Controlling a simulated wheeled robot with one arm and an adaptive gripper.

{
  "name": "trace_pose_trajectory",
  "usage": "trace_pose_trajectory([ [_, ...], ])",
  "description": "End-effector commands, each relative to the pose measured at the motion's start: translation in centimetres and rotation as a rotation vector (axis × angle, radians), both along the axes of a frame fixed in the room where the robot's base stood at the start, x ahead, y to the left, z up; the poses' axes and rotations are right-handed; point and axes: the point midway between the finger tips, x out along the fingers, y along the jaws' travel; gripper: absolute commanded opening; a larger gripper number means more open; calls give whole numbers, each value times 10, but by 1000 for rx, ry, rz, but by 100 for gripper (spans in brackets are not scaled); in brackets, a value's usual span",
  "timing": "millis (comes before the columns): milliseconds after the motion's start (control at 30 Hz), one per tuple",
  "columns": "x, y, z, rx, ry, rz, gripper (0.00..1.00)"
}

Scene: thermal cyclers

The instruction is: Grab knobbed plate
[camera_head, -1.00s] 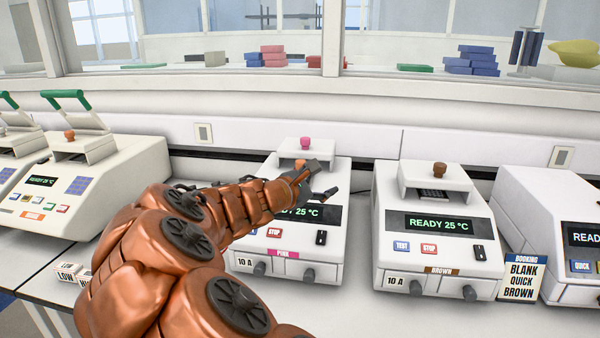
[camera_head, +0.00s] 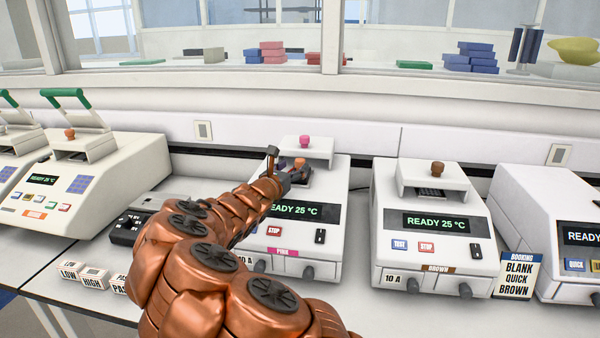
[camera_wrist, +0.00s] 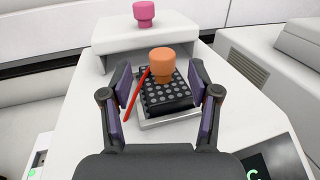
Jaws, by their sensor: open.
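The knobbed plate (camera_wrist: 168,99) is a dark plate with pale round wells and an orange knob (camera_wrist: 162,62) standing upright on it. It sits on the grey block of the pink-labelled cycler. In the head view, its orange knob (camera_head: 300,164) shows just beyond my gripper (camera_head: 287,162). In the wrist view, my gripper (camera_wrist: 159,76) is open, with one dark, purple-padded finger on each side of the plate and knob. Nothing is clamped. A thin red stick (camera_wrist: 137,95) lies along the plate's left side, near the left finger.
The cycler's raised white lid (camera_wrist: 145,36) with a pink knob (camera_wrist: 145,12) stands just behind the plate. A brown-labelled cycler (camera_head: 430,250) is at right. Cyclers with green handles (camera_head: 66,94) are at left. Small labelled blocks (camera_head: 93,277) and a booking sign (camera_head: 519,276) stand in front.

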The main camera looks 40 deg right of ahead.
Motion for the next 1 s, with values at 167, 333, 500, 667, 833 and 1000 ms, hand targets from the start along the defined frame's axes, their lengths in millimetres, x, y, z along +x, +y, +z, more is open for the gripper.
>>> trace_pose_trajectory([
  [167, 4, -23, -2, 1, 3, -5, 61],
  [333, 10, -38, -2, 1, -1, -3, 61],
  [500, 13, -43, -4, 1, -1, -1, 61],
  [667, 13, -42, -4, 0, -1, -1, 61],
  [833, 13, -42, -4, 1, -1, -1, 47],
  [1000, 13, -42, -4, 1, -1, -2, 29],
])
